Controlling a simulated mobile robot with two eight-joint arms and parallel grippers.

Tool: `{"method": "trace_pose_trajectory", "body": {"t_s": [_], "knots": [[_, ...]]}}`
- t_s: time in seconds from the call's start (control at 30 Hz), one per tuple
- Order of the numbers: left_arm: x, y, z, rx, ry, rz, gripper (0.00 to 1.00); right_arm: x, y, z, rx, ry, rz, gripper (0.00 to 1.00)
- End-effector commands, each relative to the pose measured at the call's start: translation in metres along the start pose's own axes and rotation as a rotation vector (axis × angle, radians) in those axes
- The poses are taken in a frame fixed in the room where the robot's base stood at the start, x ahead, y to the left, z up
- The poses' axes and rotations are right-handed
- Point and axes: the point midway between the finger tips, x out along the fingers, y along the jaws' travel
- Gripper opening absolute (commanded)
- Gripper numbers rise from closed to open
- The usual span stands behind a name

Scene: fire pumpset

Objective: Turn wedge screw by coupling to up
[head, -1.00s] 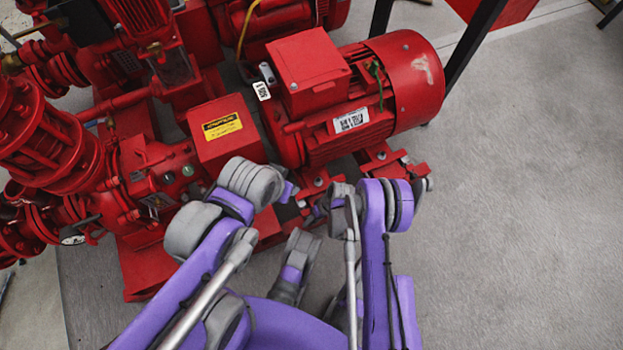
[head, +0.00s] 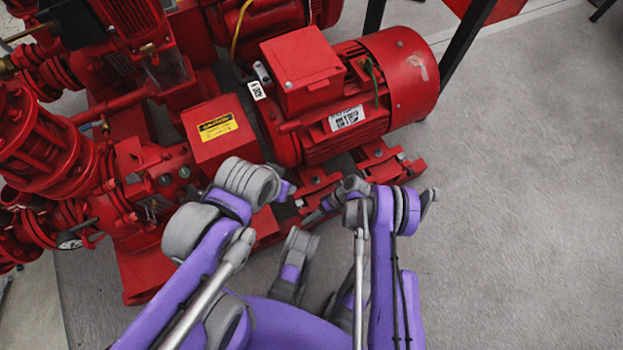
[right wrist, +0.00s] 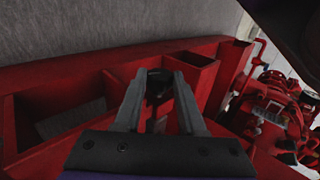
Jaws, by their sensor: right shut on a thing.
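The red motor (head: 398,78) sits on red base rails beside the red coupling guard (head: 208,145) with a yellow caution label. My right gripper (head: 314,214) reaches in low at the rail by the motor's coupling-side foot. In the right wrist view its two grey fingers (right wrist: 160,98) are shut on the dark wedge screw (right wrist: 158,78), which stands at a red base frame (right wrist: 90,65). The screw's exact angle is hard to read. My left gripper (head: 287,190) is near the guard's lower right; its fingers are mostly hidden by its own wrist.
Red pump pipes and flanges (head: 50,150) fill the left side. A dark frame leg (head: 470,42) stands behind the motor. The grey floor (head: 530,200) at right is clear.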

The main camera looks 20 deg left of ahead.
Motion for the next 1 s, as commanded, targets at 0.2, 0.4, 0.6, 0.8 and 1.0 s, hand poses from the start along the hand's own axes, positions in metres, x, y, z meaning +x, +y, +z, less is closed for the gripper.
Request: {"method": "trace_pose_trajectory", "body": {"t_s": [0.2, 0.4, 0.6, 0.8, 1.0], "knots": [[0.000, 0.000, 0.000, 0.000, 0.000, 0.000, 0.45, 0.000, 0.000, 0.000, 0.001, 0.001, 0.000, 0.50], [0.000, 0.000, 0.000, 0.000, 0.000, 0.000, 0.45, 0.000, 0.000, 0.000, 0.001, 0.000, 0.001, 0.69], [0.000, 0.000, 0.000, 0.000, 0.000, 0.000, 0.45, -0.001, 0.000, 0.000, 0.001, 0.000, 0.001, 0.69], [-0.004, 0.000, -0.001, 0.000, -0.001, 0.000, 0.45, -0.023, 0.000, 0.000, 0.003, 0.001, 0.001, 0.69], [-0.011, 0.000, -0.002, 0.000, -0.001, 0.000, 0.45, -0.065, -0.001, 0.000, 0.003, 0.001, 0.002, 0.69]]}}
